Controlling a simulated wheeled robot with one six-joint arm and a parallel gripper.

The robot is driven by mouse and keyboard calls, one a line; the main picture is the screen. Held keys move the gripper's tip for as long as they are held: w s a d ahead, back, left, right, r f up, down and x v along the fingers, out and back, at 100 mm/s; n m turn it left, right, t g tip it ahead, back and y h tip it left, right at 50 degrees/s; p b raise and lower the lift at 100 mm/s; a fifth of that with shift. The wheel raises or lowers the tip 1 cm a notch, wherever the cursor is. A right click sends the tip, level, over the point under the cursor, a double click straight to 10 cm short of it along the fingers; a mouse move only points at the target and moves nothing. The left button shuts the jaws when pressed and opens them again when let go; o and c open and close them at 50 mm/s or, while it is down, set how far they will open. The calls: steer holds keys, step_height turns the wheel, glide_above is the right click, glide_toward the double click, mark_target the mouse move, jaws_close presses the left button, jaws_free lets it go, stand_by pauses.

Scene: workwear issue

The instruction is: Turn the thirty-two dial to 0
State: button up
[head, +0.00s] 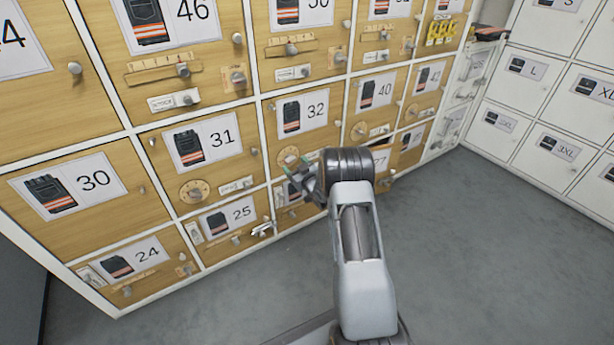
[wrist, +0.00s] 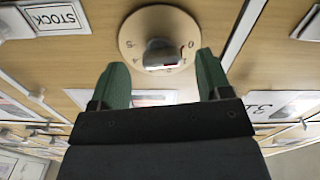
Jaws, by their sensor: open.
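The thirty-two dial (wrist: 130,32) is a round pale wooden disc with numbers around its rim and a grey knob (wrist: 158,50) in its middle. In the wrist view the 0 is on the right side of the disc and a 5 on the left. I cannot tell which number the knob points to. In the head view the dial is on the door under the 32 label (head: 305,115), mostly hidden by my gripper (head: 294,166). My gripper's green fingers (wrist: 162,60) are open, one on each side of the knob.
A stock plate (wrist: 55,17) is beside the dial in the wrist view. Wooden doors with knobs and dials surround it, including door 31's dial (head: 194,190). White lockers (head: 550,100) stand to the right. The grey floor (head: 470,260) is clear.

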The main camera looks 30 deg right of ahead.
steer(key=s+d+p, duration=0.1)
steer(key=s+p, duration=0.2)
steer(key=s, duration=0.8)
steer(key=shift+d, duration=0.1)
